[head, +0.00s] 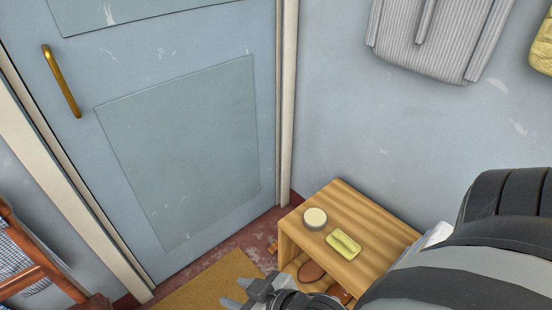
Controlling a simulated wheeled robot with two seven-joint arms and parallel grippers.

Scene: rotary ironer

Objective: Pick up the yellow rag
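The yellow rag (343,243) looks like a small folded yellow cloth. It lies flat on top of a low wooden stand (372,232), beside a round tin with a pale top (315,218). My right gripper (234,293) is at the bottom of the head view, left of the stand and lower in the picture than the rag. Its two fingertips are apart with nothing seen between them. It is not touching the rag. My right arm comes in from the lower right and covers part of the stand's right side. My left gripper is out of view.
Brown shoes (311,271) sit inside the open stand. A tan mat (213,284) lies on the red floor by a closed blue door (180,150). Grey striped clothing (432,40) hangs on the wall. A wooden frame with checked cloth (30,255) stands at lower left.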

